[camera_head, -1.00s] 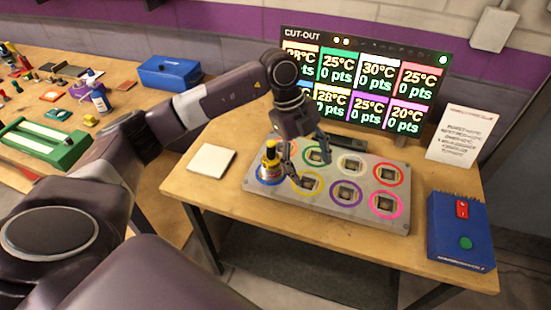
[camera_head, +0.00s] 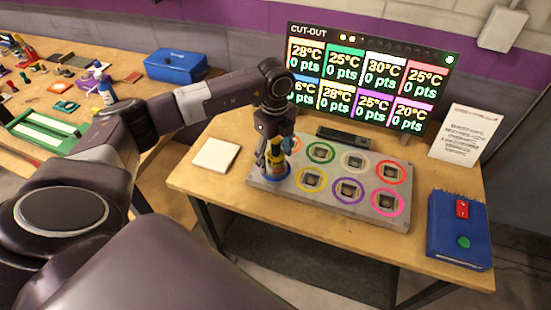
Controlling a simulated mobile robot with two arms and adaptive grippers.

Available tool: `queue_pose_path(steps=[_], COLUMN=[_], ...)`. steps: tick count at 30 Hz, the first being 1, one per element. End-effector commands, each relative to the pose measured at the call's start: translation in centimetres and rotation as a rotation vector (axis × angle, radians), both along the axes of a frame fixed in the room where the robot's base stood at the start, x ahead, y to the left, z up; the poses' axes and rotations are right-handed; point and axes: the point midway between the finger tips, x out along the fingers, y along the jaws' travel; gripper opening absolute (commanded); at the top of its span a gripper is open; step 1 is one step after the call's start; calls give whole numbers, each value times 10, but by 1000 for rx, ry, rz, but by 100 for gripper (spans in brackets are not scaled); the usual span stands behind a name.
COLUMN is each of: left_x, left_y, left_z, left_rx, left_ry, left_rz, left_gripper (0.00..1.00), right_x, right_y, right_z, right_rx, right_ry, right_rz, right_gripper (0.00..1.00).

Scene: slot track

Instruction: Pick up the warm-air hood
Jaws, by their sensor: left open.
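The warm-air hood (camera_head: 278,163), a yellow piece with a dark top, stands upright on the blue-ringed spot at the near left corner of the grey board (camera_head: 322,199). My left gripper (camera_head: 275,160) points down around the hood's upper part, with one finger on its left and the other on its right. It is open; whether a finger touches the hood I cannot tell. The fingers hide part of the hood. My right gripper is not in view.
A screen (camera_head: 370,82) stands behind the board. A white pad (camera_head: 216,155) lies left of it. A blue box (camera_head: 460,228) with red and green buttons stands at the right. A paper sign (camera_head: 466,136) leans behind that box. Bare wood lies in front of the board.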

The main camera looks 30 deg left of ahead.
Motion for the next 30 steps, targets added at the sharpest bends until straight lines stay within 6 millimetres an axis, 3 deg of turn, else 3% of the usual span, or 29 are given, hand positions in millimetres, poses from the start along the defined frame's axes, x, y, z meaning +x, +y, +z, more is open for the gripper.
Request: queue_pose_path(steps=[5,22,30], left_x=[0,0,1], left_y=[0,-1,-1], left_z=[-1,0,2], left_rx=[-1,-2,-3], left_ry=[0,-1,-3], left_rz=[-1,-1,-1], left_gripper=[62,0,0], right_x=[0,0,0], right_y=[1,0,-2], right_z=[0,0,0], right_rx=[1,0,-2], right_ry=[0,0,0], right_rz=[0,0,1], right_gripper=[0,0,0])
